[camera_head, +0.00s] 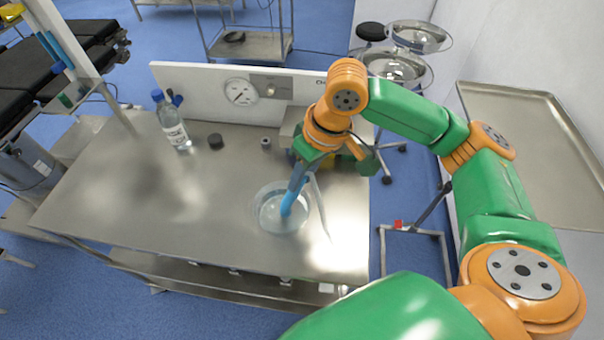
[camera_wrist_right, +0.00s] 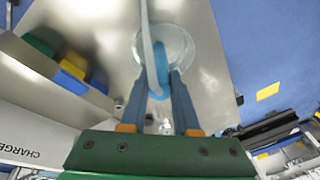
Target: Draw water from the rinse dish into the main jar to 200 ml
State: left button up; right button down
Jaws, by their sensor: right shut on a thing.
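The rinse dish (camera_head: 268,218) is a clear round bowl with water, on the steel table's front right. It also shows in the right wrist view (camera_wrist_right: 186,45). My right gripper (camera_head: 300,178) points down over the dish, its fingers (camera_wrist_right: 160,82) shut on a blue suction wand (camera_wrist_right: 158,62). The wand's lower end (camera_head: 287,208) appears inside the dish; whether it touches the water is unclear. A pale grey hose (camera_wrist_right: 147,28) runs from the wand. I cannot make out the main jar or its level. My left gripper is not in view.
A white panel with a round gauge (camera_head: 240,92) and a knob stands along the table's (camera_head: 110,200) back edge. A blue-capped bottle (camera_head: 172,122) and a dark round cap (camera_head: 216,141) stand at the back left. The table's left and middle are mostly clear.

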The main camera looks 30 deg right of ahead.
notch_tip(320, 180, up, 8)
jog(key=p, duration=0.9)
jog(key=shift+f, duration=0.2)
jog(key=shift+r+p, duration=0.7)
jog(key=shift+r+b, duration=0.35)
jog(key=shift+b, duration=0.25)
jog(key=shift+r, duration=0.2)
